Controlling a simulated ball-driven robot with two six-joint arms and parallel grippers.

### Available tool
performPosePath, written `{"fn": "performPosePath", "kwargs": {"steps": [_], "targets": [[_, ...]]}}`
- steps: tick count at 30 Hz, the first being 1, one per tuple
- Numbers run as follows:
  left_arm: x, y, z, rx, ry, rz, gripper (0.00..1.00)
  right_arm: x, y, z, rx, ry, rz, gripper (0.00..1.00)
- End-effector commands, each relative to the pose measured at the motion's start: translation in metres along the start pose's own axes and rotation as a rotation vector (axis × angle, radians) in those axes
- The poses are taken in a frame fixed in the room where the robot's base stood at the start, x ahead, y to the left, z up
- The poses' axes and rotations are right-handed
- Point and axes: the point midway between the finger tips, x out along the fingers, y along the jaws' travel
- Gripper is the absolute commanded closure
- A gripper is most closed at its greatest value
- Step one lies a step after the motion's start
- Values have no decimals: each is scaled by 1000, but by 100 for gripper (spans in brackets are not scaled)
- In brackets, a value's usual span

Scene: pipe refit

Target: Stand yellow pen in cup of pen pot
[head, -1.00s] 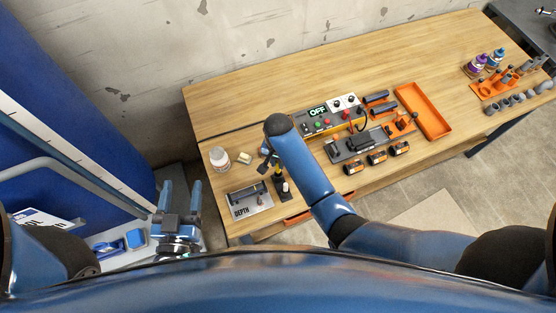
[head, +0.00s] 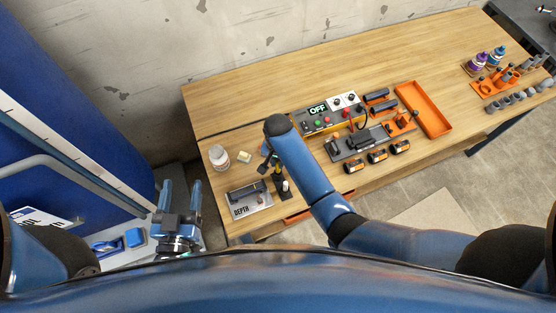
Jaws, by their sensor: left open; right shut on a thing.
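My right gripper (head: 268,160) is over the near left part of the wooden bench, mostly hidden under its own blue wrist. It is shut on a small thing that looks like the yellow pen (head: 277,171). The dark pen pot (head: 281,194) stands just below it in the picture, near the bench's front edge, with a white-topped item in it. I cannot tell whether the pen's lower end is inside a cup or above it. My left gripper (head: 181,196) is open and empty, off the bench's left end.
A grey tray marked DEPTH (head: 248,201) lies left of the pot. A white jar (head: 219,157) and a pale block (head: 244,157) stand behind it. A control box marked OFF (head: 318,120), an orange tray (head: 424,110) and orange-black parts (head: 377,156) are to the right.

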Motion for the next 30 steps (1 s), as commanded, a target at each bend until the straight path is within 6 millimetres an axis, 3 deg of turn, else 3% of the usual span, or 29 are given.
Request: {"fn": "performPosePath", "kwargs": {"steps": [15,30], "targets": [[0,0,13,0,0,0,37,19,0,0,0,-1,1,100],[0,0,14,0,0,0,37,20,0,-1,0,0,0,100]]}}
